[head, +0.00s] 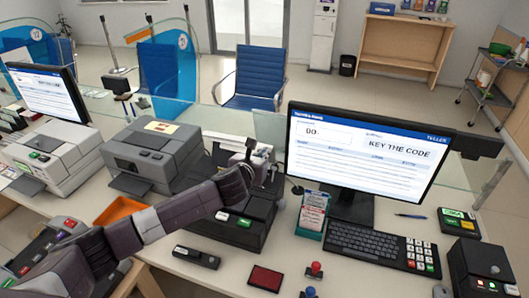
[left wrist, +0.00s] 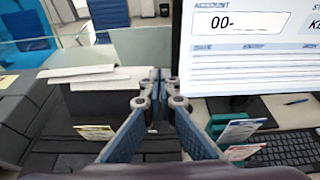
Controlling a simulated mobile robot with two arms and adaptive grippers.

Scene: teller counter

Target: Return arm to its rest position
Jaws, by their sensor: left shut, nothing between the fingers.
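My left arm (head: 165,213) reaches in from the lower left of the head view, across the counter. Its gripper (head: 250,155) is over the dark counter machine (head: 262,208) left of the monitor. In the left wrist view the two blue fingers of the left gripper (left wrist: 160,80) meet at the tips, shut with nothing between them. White paper (left wrist: 90,74) on the machine lies just beyond and left of the fingers. I cannot tell whether the fingertips touch anything. My right gripper is in neither view.
The monitor (head: 365,150) stands close right of the gripper, with a card holder (head: 312,214) and keyboard (head: 375,245) below it. A grey printer (head: 150,155) and an orange tray (head: 118,211) lie near the arm. A black stapler-like item (head: 196,257) and red pad (head: 265,278) are in front.

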